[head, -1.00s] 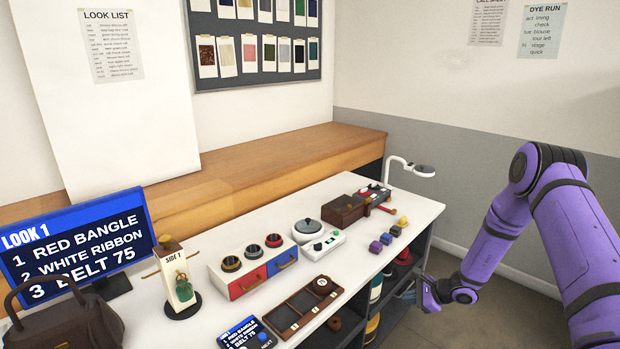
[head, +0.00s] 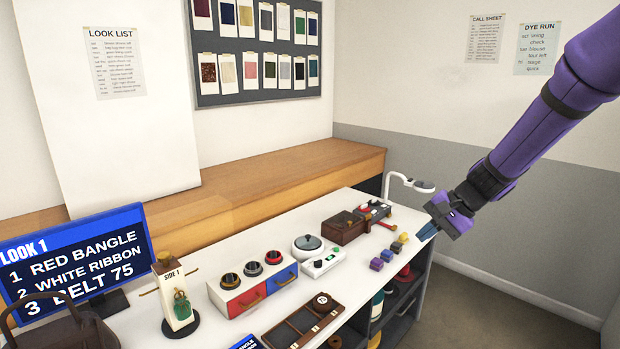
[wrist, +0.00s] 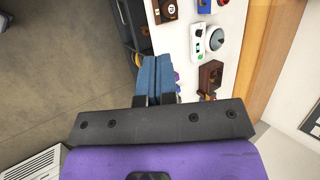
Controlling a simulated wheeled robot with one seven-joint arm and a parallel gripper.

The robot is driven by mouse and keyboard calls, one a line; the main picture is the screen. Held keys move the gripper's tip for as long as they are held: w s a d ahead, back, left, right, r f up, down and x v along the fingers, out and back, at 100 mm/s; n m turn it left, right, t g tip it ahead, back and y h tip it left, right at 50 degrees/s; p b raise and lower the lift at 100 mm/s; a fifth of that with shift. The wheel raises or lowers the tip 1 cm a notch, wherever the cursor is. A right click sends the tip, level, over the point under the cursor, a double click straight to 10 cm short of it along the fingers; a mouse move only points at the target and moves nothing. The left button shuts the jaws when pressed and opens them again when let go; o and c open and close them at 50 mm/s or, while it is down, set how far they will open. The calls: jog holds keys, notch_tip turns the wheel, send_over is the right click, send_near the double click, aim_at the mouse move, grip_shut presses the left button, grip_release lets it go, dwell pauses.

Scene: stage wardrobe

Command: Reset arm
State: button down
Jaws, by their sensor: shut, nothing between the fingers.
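My gripper (head: 428,233) is at the right in the head view, in the air near the right end of the white table (head: 232,262). My purple arm reaches down to it from the upper right. In the wrist view my gripper (wrist: 156,62) shows its two blue fingers pressed together with nothing between them. It is over the table's edge, with floor to the left of it in that view.
On the table are a red and blue drawer box (head: 252,290), a white device with a round dish (head: 308,243), a brown box (head: 342,225), small coloured blocks (head: 388,255), a compartment tray (head: 302,320) and a white lamp (head: 422,185). Floor (head: 480,300) is clear at right.

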jog(key=s+r+n+h, duration=0.3)
jog(key=s+r+n, duration=0.2)
jog(key=s+r, duration=0.85)
jog(key=s+d+r+n+t+h, duration=0.1)
jog(key=s+d+h, duration=0.1)
jog(key=s, duration=0.6)
jog(key=s+d+r+n+t+h, duration=0.1)
jog(key=s+d+t+h, duration=0.1)
jog(key=s, duration=0.7)
jog(key=shift+d+r+n, duration=0.2)
jog(key=shift+n, duration=0.2)
